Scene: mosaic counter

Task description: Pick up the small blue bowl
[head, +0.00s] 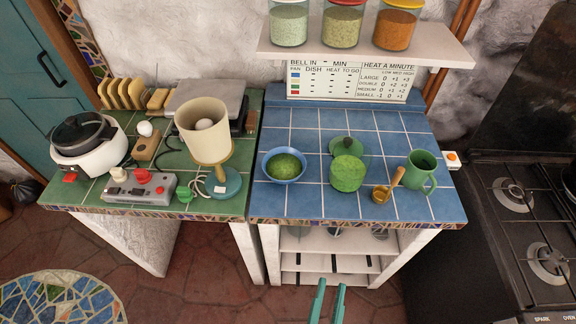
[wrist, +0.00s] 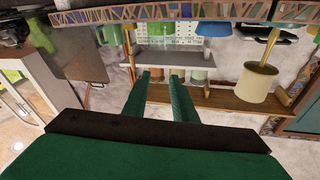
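The small blue bowl (head: 285,181) sits upright on the blue tiled counter (head: 310,207), near its left front, with green contents inside. It also appears upside down near the top of the wrist view (wrist: 213,28). My gripper (head: 329,285) is at the bottom of the head view, in front of the counter and right of the bowl, apart from it. Its two green fingers are spread with nothing between them; they also show in the wrist view (wrist: 161,78).
A green pot (head: 347,174) stands right of the bowl, with a green mug (head: 421,170) and a small brass pot (head: 381,194) farther right. A cream-shaded lamp (head: 205,130) stands left of the bowl. A jar shelf (head: 360,50) overhangs the back.

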